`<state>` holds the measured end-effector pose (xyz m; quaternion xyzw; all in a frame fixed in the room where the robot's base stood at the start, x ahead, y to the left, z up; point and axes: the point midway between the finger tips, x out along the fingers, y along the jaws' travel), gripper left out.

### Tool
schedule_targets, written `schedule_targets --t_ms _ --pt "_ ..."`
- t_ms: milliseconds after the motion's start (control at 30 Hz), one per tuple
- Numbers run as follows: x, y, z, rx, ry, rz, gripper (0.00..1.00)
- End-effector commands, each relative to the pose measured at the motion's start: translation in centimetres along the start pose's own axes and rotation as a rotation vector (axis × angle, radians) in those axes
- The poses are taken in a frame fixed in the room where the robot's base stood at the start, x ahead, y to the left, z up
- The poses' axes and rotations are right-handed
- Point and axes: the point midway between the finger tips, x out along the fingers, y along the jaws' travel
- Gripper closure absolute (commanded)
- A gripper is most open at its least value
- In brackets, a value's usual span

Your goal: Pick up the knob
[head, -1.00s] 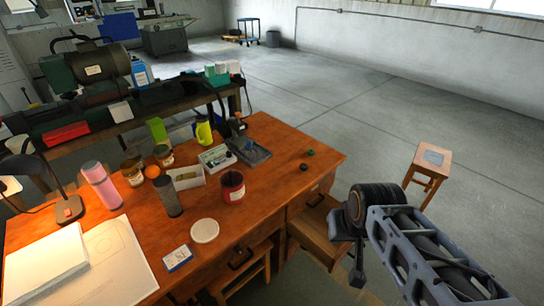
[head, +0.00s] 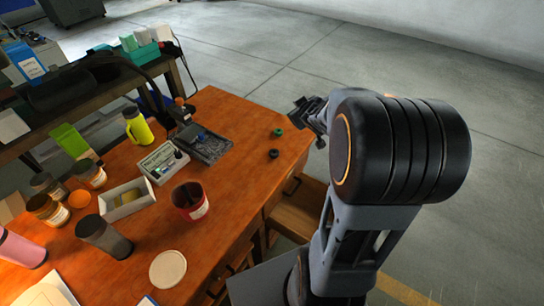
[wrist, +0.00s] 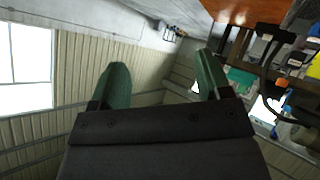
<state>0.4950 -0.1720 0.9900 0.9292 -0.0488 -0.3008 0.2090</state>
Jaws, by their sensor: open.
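Two small round pieces that look like knobs lie on the orange-brown desk (head: 235,180) near its far right corner: a dark green one (head: 278,132) and a black one (head: 273,153) just in front of it. I cannot tell which is the task's knob. My gripper (head: 306,114) shows partly behind my arm, to the right of both pieces and apart from them. In the wrist view my gripper (wrist: 161,78) has its two green fingertips spread wide with nothing between them. That view faces the wall and windows, and neither piece can be made out in it.
A dark tray (head: 208,148), a white boxed device (head: 163,162) and a red-brown pot (head: 189,200) stand left of the pieces. A pale round lid (head: 168,269) lies nearer. The desk around the pieces is clear. An open drawer (head: 294,215) juts out below the right edge.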

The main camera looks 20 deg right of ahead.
Motion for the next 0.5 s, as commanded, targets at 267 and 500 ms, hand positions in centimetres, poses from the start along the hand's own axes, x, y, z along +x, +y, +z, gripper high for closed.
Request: schedule_targets --t_ms 267,500 --pt "6.8 -1.1 8.4 -0.078 0.296 -0.396 0.29" --pt "5.8 -3.6 14.4 -0.005 0.428 -0.722 0.29"
